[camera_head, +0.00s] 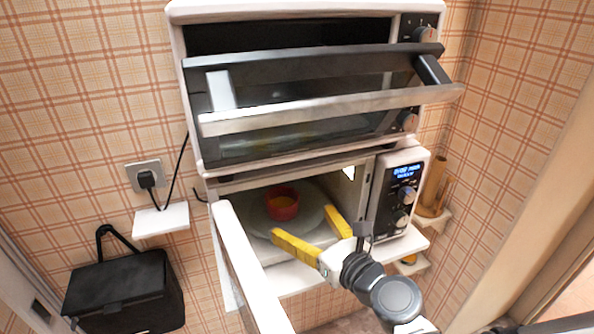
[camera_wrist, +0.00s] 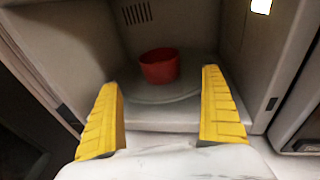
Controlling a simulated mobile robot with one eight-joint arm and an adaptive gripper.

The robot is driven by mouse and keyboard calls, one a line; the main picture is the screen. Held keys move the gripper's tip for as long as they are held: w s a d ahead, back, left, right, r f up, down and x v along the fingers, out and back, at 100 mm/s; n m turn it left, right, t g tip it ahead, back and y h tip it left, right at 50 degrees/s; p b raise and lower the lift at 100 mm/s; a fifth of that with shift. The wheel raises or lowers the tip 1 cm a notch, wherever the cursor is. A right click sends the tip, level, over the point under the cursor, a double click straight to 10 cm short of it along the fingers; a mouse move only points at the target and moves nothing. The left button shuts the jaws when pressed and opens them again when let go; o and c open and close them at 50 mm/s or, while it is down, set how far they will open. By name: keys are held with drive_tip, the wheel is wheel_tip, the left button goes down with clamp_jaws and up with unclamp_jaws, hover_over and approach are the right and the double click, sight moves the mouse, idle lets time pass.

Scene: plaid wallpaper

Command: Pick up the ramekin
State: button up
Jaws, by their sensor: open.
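A small red ramekin (camera_head: 282,205) stands upright on the round turntable (camera_head: 312,222) inside the open microwave. It also shows in the wrist view (camera_wrist: 159,66), ahead of my fingers and between their lines. My gripper (camera_head: 306,232) has yellow fingers spread apart, with nothing between them. It is at the mouth of the microwave, in front of the ramekin and apart from it. In the wrist view my gripper (camera_wrist: 165,100) points into the cavity, and the ramekin lies a little beyond the fingertips.
The microwave door (camera_head: 250,262) hangs open at the left of my gripper. The control panel (camera_head: 398,192) is at the right. An oven (camera_head: 290,85) with its door partly open is above.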

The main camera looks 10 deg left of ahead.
sight(291, 212)
drive_tip(key=b+x, duration=0.1)
drive_tip(key=x, duration=0.3)
drive_tip(key=shift+w+a+f, duration=0.15)
drive_tip(key=shift+w, duration=0.05)
drive_tip(key=b+x, duration=0.1)
drive_tip(key=x, duration=0.1)
drive_tip(key=b+x, duration=0.1)
drive_tip(key=x, duration=0.2)
drive_tip(key=shift+w+f, duration=0.15)
drive_tip(key=shift+f, duration=0.1)
drive_tip(key=shift+r, duration=0.1)
drive_tip(key=c, duration=1.4)
